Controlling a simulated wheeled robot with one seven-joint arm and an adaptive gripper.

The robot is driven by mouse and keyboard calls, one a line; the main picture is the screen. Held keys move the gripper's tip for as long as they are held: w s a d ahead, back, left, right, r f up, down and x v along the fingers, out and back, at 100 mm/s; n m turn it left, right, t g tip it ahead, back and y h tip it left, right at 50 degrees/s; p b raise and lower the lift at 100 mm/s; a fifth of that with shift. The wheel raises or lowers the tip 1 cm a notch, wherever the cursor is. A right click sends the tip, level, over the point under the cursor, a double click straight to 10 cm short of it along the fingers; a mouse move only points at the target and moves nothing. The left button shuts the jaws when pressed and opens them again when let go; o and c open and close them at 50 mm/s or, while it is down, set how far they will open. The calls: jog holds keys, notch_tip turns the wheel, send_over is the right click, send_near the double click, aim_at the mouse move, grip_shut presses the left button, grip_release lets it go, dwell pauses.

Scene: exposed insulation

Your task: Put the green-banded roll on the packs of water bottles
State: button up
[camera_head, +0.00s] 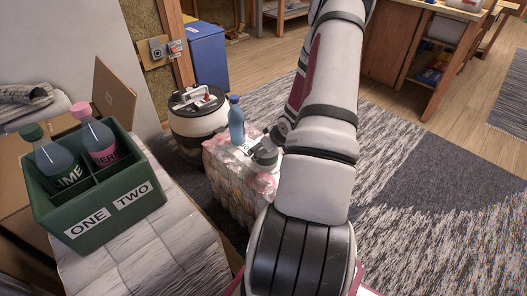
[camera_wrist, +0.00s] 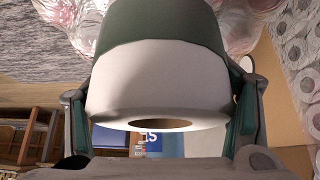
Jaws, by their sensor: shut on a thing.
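The green-banded roll (camera_wrist: 155,80) fills the middle of the wrist view, white with a wide dark green band and a hole in its near end. My gripper (camera_wrist: 160,112) is shut on it, with one finger on each side. In the head view my gripper (camera_head: 265,152) is low over the top of the packs of water bottles (camera_head: 238,195), which are wrapped in pinkish clear plastic. The wrap (camera_wrist: 240,18) also shows behind the roll in the wrist view. My arm hides much of the packs. I cannot tell whether the roll touches them.
A blue bottle (camera_head: 236,122) stands at the back of the packs. A round black-and-white container (camera_head: 196,122) is behind, left of them. A green crate (camera_head: 98,190) with two bottles stands on the left table. A blue bin (camera_head: 208,55) is at the back. Rug is open at right.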

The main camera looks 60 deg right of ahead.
jog(key=o, duration=1.3)
